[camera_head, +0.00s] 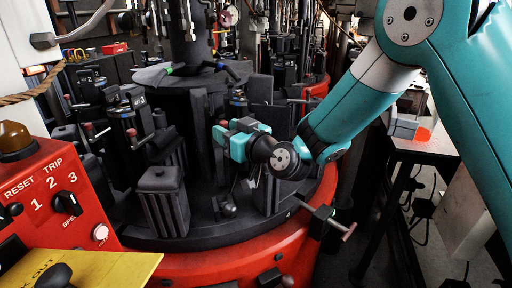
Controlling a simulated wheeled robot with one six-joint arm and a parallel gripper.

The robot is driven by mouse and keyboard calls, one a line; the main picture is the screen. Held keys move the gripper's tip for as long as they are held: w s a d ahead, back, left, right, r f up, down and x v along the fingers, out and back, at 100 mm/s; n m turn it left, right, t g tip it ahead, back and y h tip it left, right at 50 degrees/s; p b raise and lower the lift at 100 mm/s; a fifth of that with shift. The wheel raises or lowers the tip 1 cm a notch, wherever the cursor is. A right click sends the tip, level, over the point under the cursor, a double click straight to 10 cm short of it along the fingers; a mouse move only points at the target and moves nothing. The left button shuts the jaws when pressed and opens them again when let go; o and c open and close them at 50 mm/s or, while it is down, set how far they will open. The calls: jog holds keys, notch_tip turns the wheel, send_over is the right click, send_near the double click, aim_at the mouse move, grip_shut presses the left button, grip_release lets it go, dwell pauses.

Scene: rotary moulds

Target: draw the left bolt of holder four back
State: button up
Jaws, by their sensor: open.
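My gripper (228,138) is the teal and black end of my arm at the middle of the head view, over the round dark turntable (205,228). Its jaws are open and point left, away from the arm. A small red knob (222,123) shows right beside the jaw tips; I cannot tell whether they touch it. Dark holders with numbered plates stand around the turntable, one of them at the left (125,100) with red-tipped bolts (89,129). I cannot read which is holder four. My gripper and wrist hide part of the holder behind them.
A ribbed dark block (162,200) stands in front of the gripper's left side. A red control box (60,195) with a yellow plate (95,268) fills the lower left. A T-shaped handle (328,221) sticks out over the red rim. A side table (425,148) stands at the right.

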jog(key=b+v, duration=0.9)
jog(key=v, duration=0.7)
